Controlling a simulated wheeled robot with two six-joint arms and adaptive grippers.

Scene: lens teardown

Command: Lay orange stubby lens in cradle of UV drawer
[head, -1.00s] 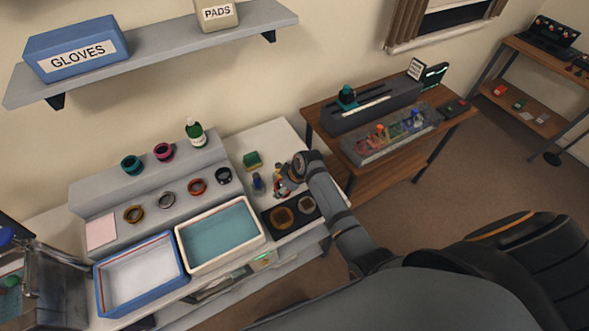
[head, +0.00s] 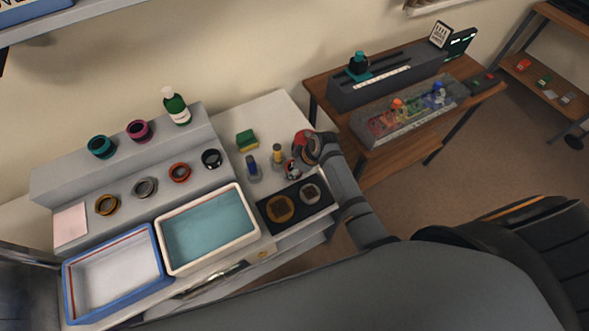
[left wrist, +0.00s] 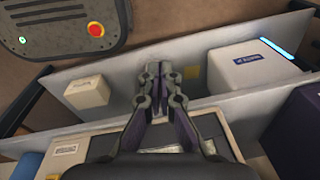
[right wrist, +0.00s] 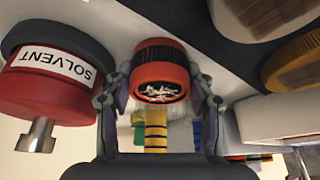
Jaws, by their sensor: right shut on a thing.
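The orange stubby lens (right wrist: 160,72) is orange-red with a black ribbed band. It sits between the fingers of my right gripper (right wrist: 158,100), which is shut on it, with its glass face toward the wrist camera. In the head view my right gripper (head: 304,147) is over the right end of the white counter, behind the dark two-well tray. My left gripper (left wrist: 160,82) has its fingers together, with nothing seen between them, in front of a grey shelf. I cannot pick out the UV drawer or its cradle with certainty.
A red solvent container (right wrist: 62,85) is close beside my right gripper. The dark tray (head: 263,214), teal-filled tub (head: 176,268) and blue-rimmed tub (head: 68,288) line the counter front. Boxes (left wrist: 250,68) stand by the left gripper.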

